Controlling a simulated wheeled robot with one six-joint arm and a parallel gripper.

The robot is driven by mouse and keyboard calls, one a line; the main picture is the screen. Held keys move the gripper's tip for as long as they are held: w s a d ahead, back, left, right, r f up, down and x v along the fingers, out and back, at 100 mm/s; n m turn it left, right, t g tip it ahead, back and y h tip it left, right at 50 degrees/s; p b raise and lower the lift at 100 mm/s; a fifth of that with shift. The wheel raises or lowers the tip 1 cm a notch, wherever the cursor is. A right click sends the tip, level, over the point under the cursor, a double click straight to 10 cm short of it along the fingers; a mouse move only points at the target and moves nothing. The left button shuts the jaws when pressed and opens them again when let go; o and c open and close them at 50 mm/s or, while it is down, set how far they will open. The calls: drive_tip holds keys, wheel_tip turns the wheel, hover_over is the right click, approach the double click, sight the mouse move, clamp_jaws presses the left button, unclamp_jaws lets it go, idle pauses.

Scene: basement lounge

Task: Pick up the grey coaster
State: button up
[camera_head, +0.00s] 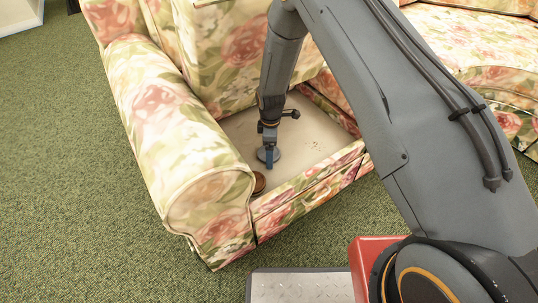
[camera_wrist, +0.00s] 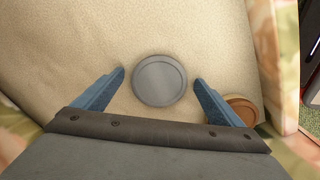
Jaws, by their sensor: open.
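The grey coaster (camera_wrist: 160,81) is a round disc with a raised rim, lying flat on the beige seat surface of the floral armchair. In the wrist view it sits between and slightly beyond the two blue fingertips of my gripper (camera_wrist: 160,77), with a gap on each side. My gripper is open and empty. In the head view my gripper (camera_head: 268,160) points down at the seat, and the grey coaster (camera_head: 275,155) shows partly behind the fingers.
A round brown wooden piece (camera_wrist: 241,110) lies just outside the right finger; in the head view it (camera_head: 259,183) is near the seat's front left corner. The floral armchair (camera_head: 170,130) has a thick left armrest and a backrest around the seat. Green carpet (camera_head: 70,200) lies open to the left.

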drive_tip(key=shift+r, duration=0.1)
drive_tip(key=c, duration=1.1)
